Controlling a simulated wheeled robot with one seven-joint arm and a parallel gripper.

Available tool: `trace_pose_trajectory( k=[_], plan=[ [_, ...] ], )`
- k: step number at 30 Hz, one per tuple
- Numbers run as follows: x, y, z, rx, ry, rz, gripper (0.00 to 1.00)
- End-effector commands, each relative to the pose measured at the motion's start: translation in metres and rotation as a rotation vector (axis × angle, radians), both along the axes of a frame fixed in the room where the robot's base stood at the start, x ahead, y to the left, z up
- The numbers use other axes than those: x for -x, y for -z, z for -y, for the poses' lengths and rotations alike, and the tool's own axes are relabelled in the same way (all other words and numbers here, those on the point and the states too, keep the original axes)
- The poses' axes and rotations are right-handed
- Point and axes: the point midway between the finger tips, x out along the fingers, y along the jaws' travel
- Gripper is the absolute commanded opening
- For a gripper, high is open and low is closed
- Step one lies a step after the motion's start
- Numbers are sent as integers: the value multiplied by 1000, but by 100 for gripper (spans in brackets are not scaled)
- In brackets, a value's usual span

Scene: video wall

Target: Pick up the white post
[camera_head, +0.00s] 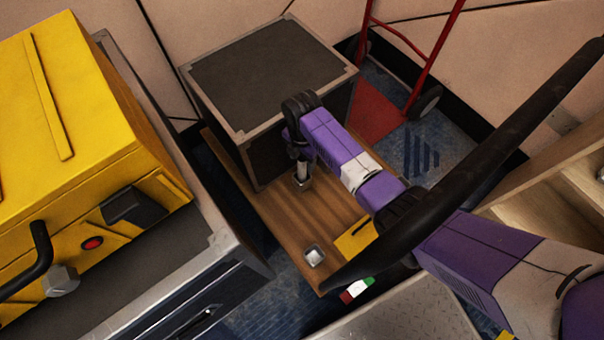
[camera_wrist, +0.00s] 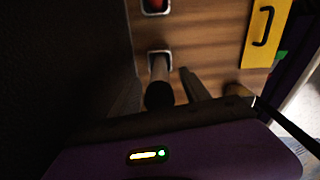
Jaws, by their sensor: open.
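The post (camera_head: 302,170) stands upright in a square metal socket (camera_head: 302,185) on the wooden board, beside the black case. Its pale lower part shows below my gripper (camera_head: 299,152), which hides the upper part. In the wrist view, the post (camera_wrist: 159,72) rises from its socket toward the camera, its near end dark in shadow. My gripper (camera_wrist: 162,88) is open, with one dark finger on each side of the post. I cannot tell whether either finger touches it.
The black case (camera_head: 272,62) stands close behind my gripper. A yellow case (camera_head: 75,130) is at left, and a red hand truck (camera_head: 400,70) at the back right.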

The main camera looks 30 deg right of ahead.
Motion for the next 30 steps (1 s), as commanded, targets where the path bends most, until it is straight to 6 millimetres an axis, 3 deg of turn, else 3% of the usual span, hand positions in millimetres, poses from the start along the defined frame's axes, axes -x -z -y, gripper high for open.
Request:
trace_pose_trajectory(
  k=[3, 10, 19, 30],
  plan=[
    [-1, 16, 0, 1, -1, 0, 55],
    [-1, 15, -1, 1, -1, 1, 55],
    [-1, 15, -1, 0, 0, 1, 0],
    [-1, 15, -1, 0, 0, 1, 0]
  ],
)
